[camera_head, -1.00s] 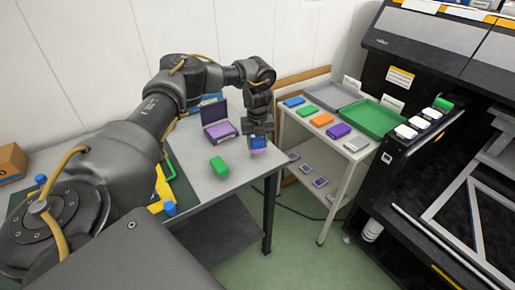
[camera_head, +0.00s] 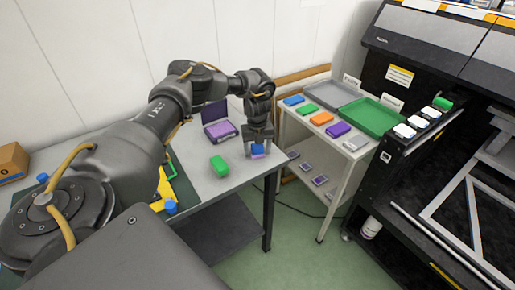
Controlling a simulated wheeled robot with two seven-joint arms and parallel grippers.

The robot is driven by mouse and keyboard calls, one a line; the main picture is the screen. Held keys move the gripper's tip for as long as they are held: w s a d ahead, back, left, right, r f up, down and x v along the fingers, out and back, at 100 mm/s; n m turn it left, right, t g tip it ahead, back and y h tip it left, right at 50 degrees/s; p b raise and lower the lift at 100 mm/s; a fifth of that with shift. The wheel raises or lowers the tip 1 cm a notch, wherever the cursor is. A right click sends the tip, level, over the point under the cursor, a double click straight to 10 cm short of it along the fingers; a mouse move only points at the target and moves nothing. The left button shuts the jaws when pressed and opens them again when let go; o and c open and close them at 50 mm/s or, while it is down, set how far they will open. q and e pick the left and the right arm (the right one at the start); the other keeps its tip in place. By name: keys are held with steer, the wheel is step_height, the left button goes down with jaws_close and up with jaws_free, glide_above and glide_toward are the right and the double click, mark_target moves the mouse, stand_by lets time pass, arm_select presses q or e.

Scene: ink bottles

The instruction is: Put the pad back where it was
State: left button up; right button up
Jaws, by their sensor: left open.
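My left gripper (camera_head: 258,152) points down over the right end of the grey table (camera_head: 207,183). Its fingers are apart, on either side of a small blue block with a purple underside (camera_head: 257,149). The block appears to stand on the table; the fingers partly hide it, and I cannot tell if they touch it. An open purple pad case (camera_head: 221,130) with a raised dark lid is left of the gripper. A green block (camera_head: 219,166) lies in front of the case. My right gripper is not in view.
A white cart to the right holds blue, green, orange, purple (camera_head: 337,129) and grey pads, plus a grey tray (camera_head: 332,94) and a green tray (camera_head: 374,117). Small items lie on its lower shelf (camera_head: 318,180). A black machine (camera_head: 425,70) stands at right. A cardboard box (camera_head: 12,161) is far left.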

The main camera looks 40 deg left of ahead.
mark_target(258, 145)
arm_select(q)
steer(key=shift+r, duration=0.25)
step_height(258, 145, up, 11)
steer(key=shift+f+b, duration=0.2)
steer(key=shift+b, duration=0.5)
steer(key=shift+r, duration=0.65)
steer(key=shift+f, duration=0.1)
